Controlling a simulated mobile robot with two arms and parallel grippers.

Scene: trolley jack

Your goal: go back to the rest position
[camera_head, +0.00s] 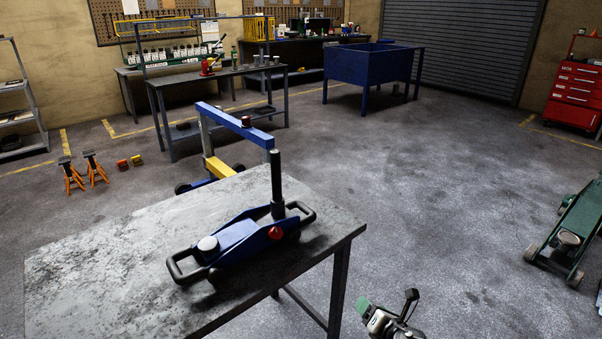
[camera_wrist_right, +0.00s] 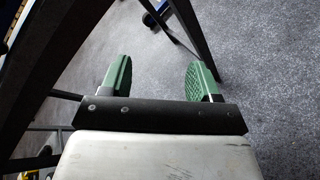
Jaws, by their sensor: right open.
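My right gripper (camera_head: 386,301) shows at the bottom of the head view, low in front of the right end of the workbench. In the right wrist view its two green-padded fingers (camera_wrist_right: 159,78) stand wide apart with nothing between them. The right gripper is apart from the jack. My left gripper is in neither view.
The workbench's dark legs (camera_head: 338,290) are close to my right gripper, and dark bars also show in the wrist view (camera_wrist_right: 188,25). A green floor jack (camera_head: 570,237) stands at the right. Orange stands (camera_head: 72,178) are at the left. The middle floor is clear.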

